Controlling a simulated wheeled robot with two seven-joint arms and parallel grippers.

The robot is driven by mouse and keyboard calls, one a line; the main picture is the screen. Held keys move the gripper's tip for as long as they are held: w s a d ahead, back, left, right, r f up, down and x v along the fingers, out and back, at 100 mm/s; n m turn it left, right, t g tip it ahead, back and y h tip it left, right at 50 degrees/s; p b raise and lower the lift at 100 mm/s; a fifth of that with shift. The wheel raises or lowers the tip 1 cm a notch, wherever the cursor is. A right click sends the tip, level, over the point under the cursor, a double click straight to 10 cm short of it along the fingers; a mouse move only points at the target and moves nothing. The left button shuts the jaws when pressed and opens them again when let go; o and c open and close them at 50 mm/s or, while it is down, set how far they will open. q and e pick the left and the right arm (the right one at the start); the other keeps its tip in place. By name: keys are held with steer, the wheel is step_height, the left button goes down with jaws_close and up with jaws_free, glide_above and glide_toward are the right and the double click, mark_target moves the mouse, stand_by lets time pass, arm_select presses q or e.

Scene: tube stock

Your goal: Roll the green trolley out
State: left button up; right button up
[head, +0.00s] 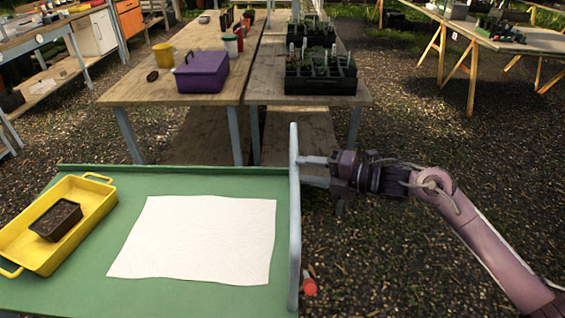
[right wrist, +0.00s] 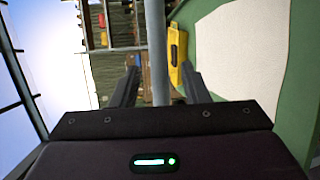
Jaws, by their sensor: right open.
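The green trolley (head: 90,285) is in the lower left of the head view, with a flat green top. A pale grey upright bar, its handle (head: 294,225), runs along its right side. My right gripper (head: 303,171) comes from the right, and its fingertips are at the upper part of the handle. In the right wrist view the handle (right wrist: 156,50) passes between the two spread fingers (right wrist: 160,78), with a gap on both sides. The right gripper is open and holds nothing. My left gripper is not in view. The trolley's wheels are hidden.
On the trolley lie a white sheet (head: 195,240) and a yellow tray (head: 85,225) with a dark pot (head: 56,219). A wooden bench (head: 150,92) with a purple box (head: 202,72) stands just behind. The gravel (head: 420,270) right of the trolley looks mostly clear; something red (head: 309,287) shows by the handle.

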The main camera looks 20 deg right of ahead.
mark_target(292, 165)
steer(key=x, duration=0.4)
steer(key=shift+w+a+p, duration=0.1)
steer(key=shift+a+p, duration=0.05)
steer(key=shift+p, duration=0.15)
steer(key=shift+w+a+f, duration=0.2)
steer(key=shift+w+a, duration=0.2)
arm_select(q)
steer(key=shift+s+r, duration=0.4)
arm_select(e)
jaws_close()
